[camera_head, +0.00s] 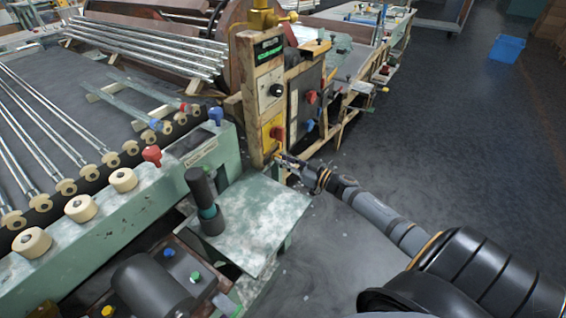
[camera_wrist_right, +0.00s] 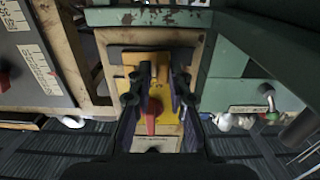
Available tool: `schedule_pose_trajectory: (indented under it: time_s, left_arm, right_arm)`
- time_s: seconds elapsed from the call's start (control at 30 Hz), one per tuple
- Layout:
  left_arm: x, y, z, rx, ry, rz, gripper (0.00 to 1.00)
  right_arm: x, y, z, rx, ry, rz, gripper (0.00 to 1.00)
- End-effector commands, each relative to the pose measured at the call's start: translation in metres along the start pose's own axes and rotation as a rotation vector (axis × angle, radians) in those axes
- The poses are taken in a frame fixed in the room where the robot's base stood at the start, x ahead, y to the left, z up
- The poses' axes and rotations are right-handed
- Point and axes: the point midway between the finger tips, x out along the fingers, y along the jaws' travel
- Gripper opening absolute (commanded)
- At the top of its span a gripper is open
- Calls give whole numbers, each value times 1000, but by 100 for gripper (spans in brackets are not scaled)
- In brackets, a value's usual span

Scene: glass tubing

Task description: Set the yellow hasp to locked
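The yellow hasp (camera_head: 270,137) is a yellow plate with a red handle (camera_head: 277,132), on the side of a worn cream post. In the right wrist view the yellow plate (camera_wrist_right: 168,128) sits straight ahead, with the red handle (camera_wrist_right: 152,117) running lengthwise in the picture. My right gripper (camera_head: 281,158) is close to the lower part of the plate. In the wrist view its two fingers (camera_wrist_right: 156,88) stand apart on either side of the handle, with nothing held between them. Contact with the hasp cannot be told. My left gripper is not in view.
A green worktop (camera_head: 255,215) with a dark upright cylinder (camera_head: 203,195) lies below and left of the post. A grey panel with red knobs (camera_head: 307,95) stands right of it. Glass tubes (camera_head: 145,45) lie further left. Open floor (camera_head: 440,130) lies right.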

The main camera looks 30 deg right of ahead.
Motion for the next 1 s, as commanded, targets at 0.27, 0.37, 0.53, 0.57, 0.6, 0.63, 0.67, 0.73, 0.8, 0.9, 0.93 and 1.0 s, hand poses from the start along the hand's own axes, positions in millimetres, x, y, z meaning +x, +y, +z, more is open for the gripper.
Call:
schedule_pose_trajectory:
  time_s: [0.27, 0.37, 0.53, 0.57, 0.6, 0.63, 0.67, 0.73, 0.8, 0.9, 0.93, 1.0]
  left_arm:
    - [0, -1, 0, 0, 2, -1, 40]
    - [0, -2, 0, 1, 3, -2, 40]
    - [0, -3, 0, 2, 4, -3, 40]
    - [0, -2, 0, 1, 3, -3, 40]
    - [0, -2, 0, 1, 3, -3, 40]
    - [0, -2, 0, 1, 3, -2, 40]
    - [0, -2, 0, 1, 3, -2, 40]
    - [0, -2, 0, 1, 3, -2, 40]
    - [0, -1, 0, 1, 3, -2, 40]
    - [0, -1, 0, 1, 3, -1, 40]
    - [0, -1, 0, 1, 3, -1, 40]
    - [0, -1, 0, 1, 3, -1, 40]
  right_arm:
    - [0, 0, -1, 0, 1, -1, 36]
    - [0, 0, -1, 0, 1, -1, 36]
    - [-10, 0, 1, -1, -2, -2, 36]
    - [-14, 0, 0, -2, -3, -3, 36]
    - [-20, -1, 1, -1, -4, -4, 36]
    - [-25, -1, 1, 0, -5, -4, 36]
    - [-30, -1, 1, -1, -5, -4, 36]
    - [-43, -1, 1, -2, -6, -5, 36]
    - [-55, -1, 1, -2, -7, -6, 36]
    - [-72, -1, 1, -3, -7, -6, 36]
    - [-77, -1, 1, -2, -8, -6, 36]
    - [-88, -1, 1, -3, -8, -8, 36]
